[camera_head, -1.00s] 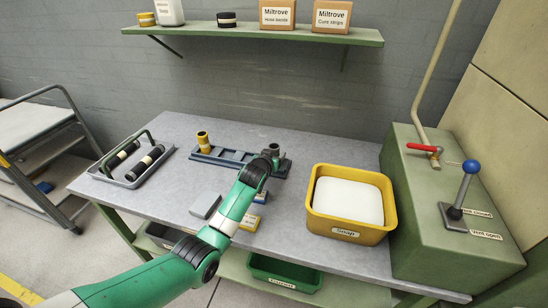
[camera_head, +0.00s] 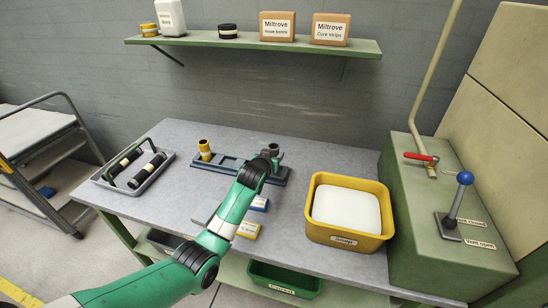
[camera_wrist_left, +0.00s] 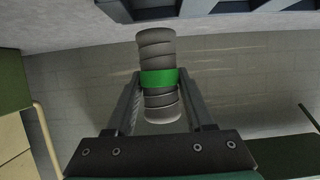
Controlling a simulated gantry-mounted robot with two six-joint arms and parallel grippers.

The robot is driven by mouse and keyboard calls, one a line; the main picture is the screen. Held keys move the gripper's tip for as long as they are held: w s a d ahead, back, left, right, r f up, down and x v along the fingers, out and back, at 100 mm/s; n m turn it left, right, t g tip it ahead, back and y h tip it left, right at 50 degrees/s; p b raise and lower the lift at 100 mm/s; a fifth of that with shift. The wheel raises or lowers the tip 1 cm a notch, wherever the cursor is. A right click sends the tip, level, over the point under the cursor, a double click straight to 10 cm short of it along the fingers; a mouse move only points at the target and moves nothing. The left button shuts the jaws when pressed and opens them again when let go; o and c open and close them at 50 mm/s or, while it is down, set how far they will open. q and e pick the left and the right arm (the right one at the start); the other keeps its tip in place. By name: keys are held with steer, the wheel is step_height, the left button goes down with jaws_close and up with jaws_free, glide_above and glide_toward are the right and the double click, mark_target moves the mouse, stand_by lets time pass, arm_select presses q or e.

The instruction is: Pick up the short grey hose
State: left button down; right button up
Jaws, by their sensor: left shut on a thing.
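The short grey hose (camera_wrist_left: 157,50) is a ribbed grey piece with a bright green band around its middle. In the left wrist view it stands between the two fingers of my left gripper (camera_wrist_left: 158,100), which is shut on it around the band. In the head view the gripper (camera_head: 271,158) is at the right end of the blue-grey rack (camera_head: 227,163). Only a little of the hose (camera_head: 273,147) shows there, and I cannot tell whether it is clear of the rack. My right gripper is not in view.
A yellow-and-dark piece (camera_head: 204,149) stands in the rack's left end. A grey tray (camera_head: 110,180) with black rolls is at left. A yellow bin (camera_head: 345,237) is at right, beside a green cabinet with levers (camera_head: 430,245). Small blue and yellow boxes (camera_head: 247,230) lie near my arm.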

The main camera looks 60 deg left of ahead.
arm_select(q)
steer(key=s+d+r+p, duration=0.1)
steer(key=r, duration=0.1)
steer(key=d+r+p, duration=0.1)
steer(key=r+p, duration=0.1)
steer(key=s+d+r+p, duration=0.1)
steer(key=r, duration=0.1)
steer(key=shift+s, duration=0.35)
steer(key=p+v, duration=0.9)
steer(key=shift+s+d+f, duration=0.15)
steer(key=shift+d+f, duration=0.1)
steer(key=shift+d, duration=0.3)
